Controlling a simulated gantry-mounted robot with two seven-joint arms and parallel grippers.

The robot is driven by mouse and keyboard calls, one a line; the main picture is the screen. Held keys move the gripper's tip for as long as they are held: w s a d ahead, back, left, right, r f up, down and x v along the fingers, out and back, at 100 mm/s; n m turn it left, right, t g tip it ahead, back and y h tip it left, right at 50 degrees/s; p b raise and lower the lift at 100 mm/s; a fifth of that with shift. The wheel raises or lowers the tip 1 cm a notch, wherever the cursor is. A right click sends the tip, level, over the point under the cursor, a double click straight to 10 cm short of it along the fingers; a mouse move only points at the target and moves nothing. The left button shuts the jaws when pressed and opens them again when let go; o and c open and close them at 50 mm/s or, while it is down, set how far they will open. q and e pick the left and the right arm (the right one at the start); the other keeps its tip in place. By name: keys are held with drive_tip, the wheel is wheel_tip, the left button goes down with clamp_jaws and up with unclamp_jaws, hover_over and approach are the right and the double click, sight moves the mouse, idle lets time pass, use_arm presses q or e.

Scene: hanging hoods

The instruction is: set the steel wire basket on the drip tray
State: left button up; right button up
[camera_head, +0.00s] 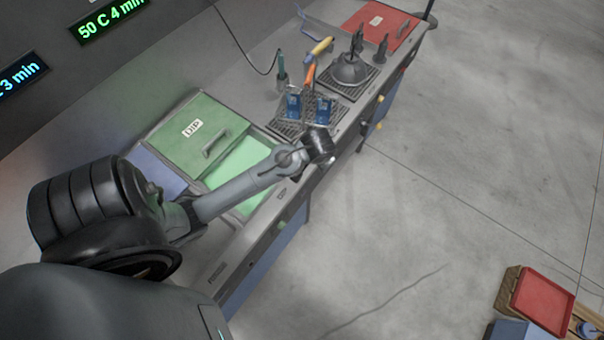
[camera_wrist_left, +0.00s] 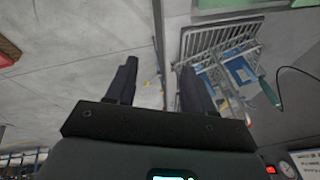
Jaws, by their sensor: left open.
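A grated steel drip tray (camera_head: 283,130) lies on the bench past the green DIP lid; its slats also show in the wrist view (camera_wrist_left: 215,40). Blue parts (camera_head: 294,106) stand on it, with thin metal wires around them in the wrist view (camera_wrist_left: 240,70). This looks like the steel wire basket, but its outline is too fine to make out fully. My left gripper (camera_head: 322,146) is over the bench's front edge, beside the tray. In the wrist view the left gripper (camera_wrist_left: 158,80) has its fingers apart and nothing between them. My right gripper is not in view.
A green DIP lid (camera_head: 195,132) sits beside an open green bath (camera_head: 243,160). A second grated tray (camera_head: 351,90) holds a dark rounded piece (camera_head: 351,69). A red lid (camera_head: 380,24) is at the far end. An orange handle (camera_head: 310,76) and a cable stand behind the trays.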

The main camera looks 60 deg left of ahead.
use_arm(q)
drive_tip(key=s+d+r+m+h, duration=0.2)
drive_tip(key=s+d+m+h, duration=0.1)
drive_tip(key=s+d, duration=1.2)
drive_tip(key=shift+d+t, duration=0.2)
drive_tip(key=shift+t, duration=0.1)
drive_tip(key=shift+r, duration=0.2)
wheel_tip(320, 180, up, 12)
drive_tip(key=p, duration=1.2)
